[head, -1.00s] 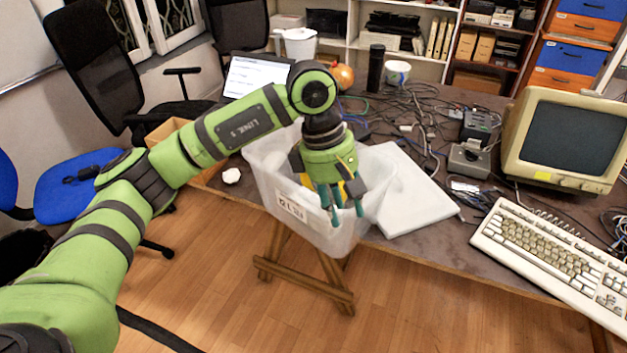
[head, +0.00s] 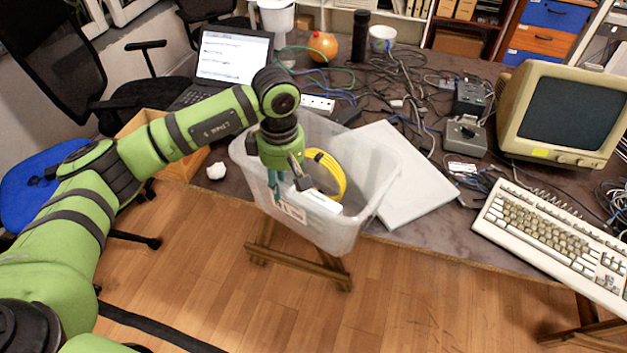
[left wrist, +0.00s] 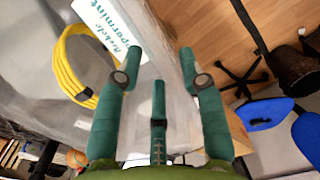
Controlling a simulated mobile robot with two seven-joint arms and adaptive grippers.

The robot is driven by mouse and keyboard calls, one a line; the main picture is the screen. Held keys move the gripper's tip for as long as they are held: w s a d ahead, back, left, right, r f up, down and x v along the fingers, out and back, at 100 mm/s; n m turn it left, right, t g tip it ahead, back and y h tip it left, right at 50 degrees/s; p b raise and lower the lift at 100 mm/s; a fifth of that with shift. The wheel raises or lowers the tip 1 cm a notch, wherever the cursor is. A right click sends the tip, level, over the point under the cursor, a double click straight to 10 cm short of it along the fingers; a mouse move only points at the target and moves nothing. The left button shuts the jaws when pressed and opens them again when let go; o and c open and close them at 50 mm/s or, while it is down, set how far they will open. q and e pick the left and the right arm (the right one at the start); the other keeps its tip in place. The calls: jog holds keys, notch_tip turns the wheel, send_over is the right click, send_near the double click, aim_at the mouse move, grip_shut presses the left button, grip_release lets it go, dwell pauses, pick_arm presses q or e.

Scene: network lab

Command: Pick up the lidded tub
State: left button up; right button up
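A large translucent plastic tub (head: 372,190) stands open-topped at the table's front edge, with a paper label on its front wall. It holds a coiled yellow cable (head: 338,172) and a white box with green lettering (left wrist: 108,25). A flat white panel (head: 420,180) lies beside it; I cannot tell if it is the tub's lid. My left gripper (head: 286,182) is at the tub's front left wall. In the left wrist view its teal fingers (left wrist: 160,62) are spread, with the tub's wall between them. I cannot tell if they touch it. My right gripper is not in view.
A laptop (head: 232,58) and a crumpled white lump (head: 216,170) are left of the tub. Tangled cables, an old monitor (head: 562,115) and a keyboard (head: 550,240) fill the right. An orange-brown box (head: 170,150) and chairs stand at the left.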

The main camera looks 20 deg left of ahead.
aim_at(286, 194)
pick_arm(q)
notch_tip(286, 194, down, 3)
jog(key=shift+d+f+p, duration=0.1)
jog(key=shift+p, duration=0.35)
jog(key=shift+f, duration=0.15)
grip_shut()
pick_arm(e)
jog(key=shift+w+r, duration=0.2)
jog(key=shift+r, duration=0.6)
pick_arm(q)
jog(key=shift+s, duration=0.1)
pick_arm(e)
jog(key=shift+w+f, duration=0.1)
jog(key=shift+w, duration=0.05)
